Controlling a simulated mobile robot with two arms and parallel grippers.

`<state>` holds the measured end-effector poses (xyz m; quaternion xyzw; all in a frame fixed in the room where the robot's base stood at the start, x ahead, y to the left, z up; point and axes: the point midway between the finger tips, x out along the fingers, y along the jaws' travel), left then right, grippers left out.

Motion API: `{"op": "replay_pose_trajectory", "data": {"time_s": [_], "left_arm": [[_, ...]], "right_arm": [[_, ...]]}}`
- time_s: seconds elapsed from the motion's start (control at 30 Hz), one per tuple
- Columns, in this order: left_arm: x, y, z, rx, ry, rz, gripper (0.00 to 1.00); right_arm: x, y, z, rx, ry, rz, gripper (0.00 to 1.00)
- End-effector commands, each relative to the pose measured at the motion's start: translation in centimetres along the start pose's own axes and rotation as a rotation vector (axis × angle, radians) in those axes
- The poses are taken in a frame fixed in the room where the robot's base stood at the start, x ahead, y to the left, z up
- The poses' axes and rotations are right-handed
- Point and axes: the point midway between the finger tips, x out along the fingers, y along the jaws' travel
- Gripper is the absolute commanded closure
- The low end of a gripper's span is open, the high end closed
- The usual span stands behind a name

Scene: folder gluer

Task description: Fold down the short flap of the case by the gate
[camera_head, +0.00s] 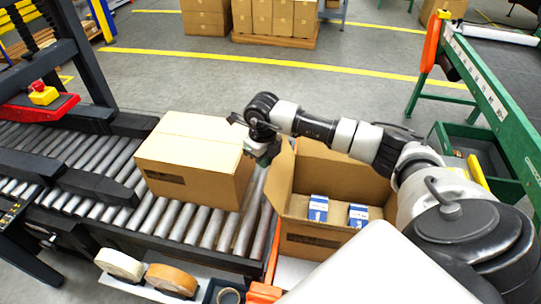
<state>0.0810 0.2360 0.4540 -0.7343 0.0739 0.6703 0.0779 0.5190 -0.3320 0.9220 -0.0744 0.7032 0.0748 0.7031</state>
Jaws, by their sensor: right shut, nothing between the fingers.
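An open brown case (318,240) stands at the right end of the roller conveyor, beside an orange upright (271,250). Its left flap (279,182) stands up. Inside it are blue-and-white boxes (318,208). My right gripper (264,152) is shut and empty, at the far left corner of this case, close to the left flap's top. I cannot tell whether it touches the flap. My right arm passes over the case's far right side and hides part of it. My left gripper is not in view.
A closed carton (195,160) sits on the rollers (150,215) just left of my right gripper. Tape rolls (170,280) lie at the front edge. A black-and-red machine (40,105) stands at left and a green frame (500,105) at right.

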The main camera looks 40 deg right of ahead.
Motion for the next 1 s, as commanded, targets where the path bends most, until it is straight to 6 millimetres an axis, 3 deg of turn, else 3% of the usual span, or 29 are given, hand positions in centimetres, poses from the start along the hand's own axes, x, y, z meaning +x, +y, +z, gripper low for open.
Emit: {"op": "replay_pose_trajectory", "data": {"time_s": [0.43, 1.0], "left_arm": [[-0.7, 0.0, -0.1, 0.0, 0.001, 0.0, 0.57], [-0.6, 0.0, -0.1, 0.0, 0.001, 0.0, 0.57]], "right_arm": [[0.0, -2.6, -4.8, 0.0, 0.003, -0.002, 1.0], [0.1, -3.3, -6.1, 0.0, 0.002, -0.002, 1.0]]}}
